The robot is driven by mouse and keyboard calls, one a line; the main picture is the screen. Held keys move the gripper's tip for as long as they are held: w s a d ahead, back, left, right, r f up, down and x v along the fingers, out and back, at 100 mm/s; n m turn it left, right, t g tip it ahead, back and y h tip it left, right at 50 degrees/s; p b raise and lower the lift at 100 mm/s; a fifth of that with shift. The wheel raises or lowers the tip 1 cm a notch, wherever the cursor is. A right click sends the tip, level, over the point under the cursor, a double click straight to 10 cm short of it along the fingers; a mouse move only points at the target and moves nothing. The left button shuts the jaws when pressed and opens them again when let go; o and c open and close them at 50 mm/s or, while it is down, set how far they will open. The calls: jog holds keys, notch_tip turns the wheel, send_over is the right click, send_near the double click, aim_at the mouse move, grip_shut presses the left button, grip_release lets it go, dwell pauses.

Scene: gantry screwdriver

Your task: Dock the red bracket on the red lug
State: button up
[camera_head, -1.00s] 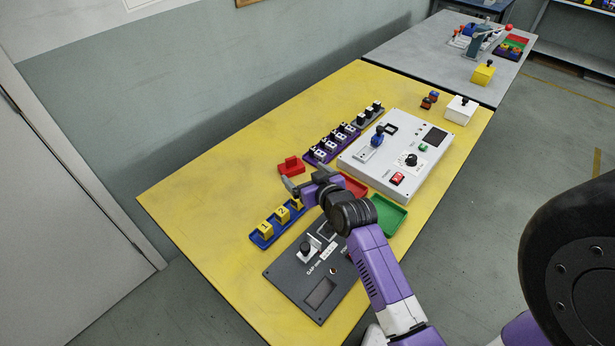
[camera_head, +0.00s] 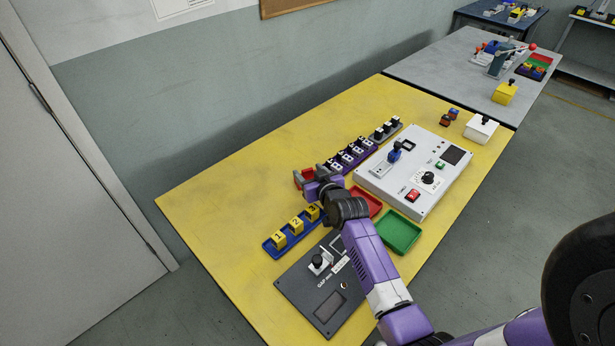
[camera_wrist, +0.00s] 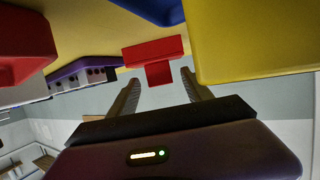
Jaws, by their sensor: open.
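The red bracket (camera_head: 307,174) sits on the yellow table and is partly hidden by my gripper (camera_head: 311,179) in the head view. In the wrist view the bracket (camera_wrist: 153,62) shows as a red T shape, its narrow part towards the gap between my fingers. My gripper (camera_wrist: 161,77) is open and empty, its fingertips close to the bracket; I cannot tell whether they touch it. I cannot make out for certain which thing is the red lug.
A blue rack (camera_head: 270,250) with numbered yellow blocks stands close by my gripper. A purple rack (camera_head: 371,157), a red tray (camera_head: 375,201), a green tray (camera_head: 412,236), a white panel (camera_head: 385,183) and a dark panel (camera_head: 300,296) crowd the table. Its left part is clear.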

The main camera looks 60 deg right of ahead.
jog(key=shift+x, duration=0.85)
grip_shut()
